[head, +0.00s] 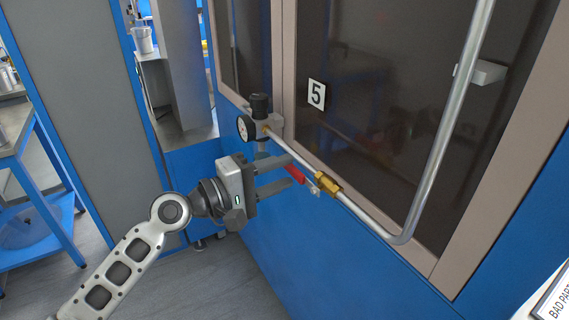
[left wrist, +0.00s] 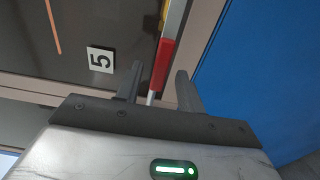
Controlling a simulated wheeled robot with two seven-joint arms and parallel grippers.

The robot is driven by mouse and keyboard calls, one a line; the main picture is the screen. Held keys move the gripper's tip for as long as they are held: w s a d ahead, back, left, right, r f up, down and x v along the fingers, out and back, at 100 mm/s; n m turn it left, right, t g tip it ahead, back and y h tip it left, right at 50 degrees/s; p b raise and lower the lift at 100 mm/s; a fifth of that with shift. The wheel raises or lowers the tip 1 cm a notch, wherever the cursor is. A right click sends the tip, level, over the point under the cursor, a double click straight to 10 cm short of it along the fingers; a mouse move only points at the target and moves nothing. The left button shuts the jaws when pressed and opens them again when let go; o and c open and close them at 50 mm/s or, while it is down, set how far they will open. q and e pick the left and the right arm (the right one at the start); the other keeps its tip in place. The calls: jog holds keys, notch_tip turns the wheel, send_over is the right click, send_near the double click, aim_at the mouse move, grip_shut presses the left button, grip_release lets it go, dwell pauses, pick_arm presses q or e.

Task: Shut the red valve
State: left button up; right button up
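The red valve handle (head: 296,174) sits just below the thin metal pipe, beside the brass valve body (head: 328,184). In the head view it runs roughly along the pipe, slanting down to the right. My left gripper (head: 298,168) is open, with its two fingers reaching to the handle from the left. In the left wrist view the red handle (left wrist: 162,64) shows between the two fingertips (left wrist: 160,76), with a gap on each side. I cannot tell whether either finger touches it. My right gripper is not in view.
A pressure gauge (head: 244,128) with a black knob (head: 260,104) sits at the pipe's upper left end. The pipe (head: 372,226) bends upward at right, before a dark window panel with a "5" label (head: 317,94). A blue workbench (head: 30,170) stands at far left.

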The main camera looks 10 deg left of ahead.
pick_arm(q)
jog(key=shift+w+d, duration=0.45)
jog(key=shift+d, duration=0.1)
grip_shut()
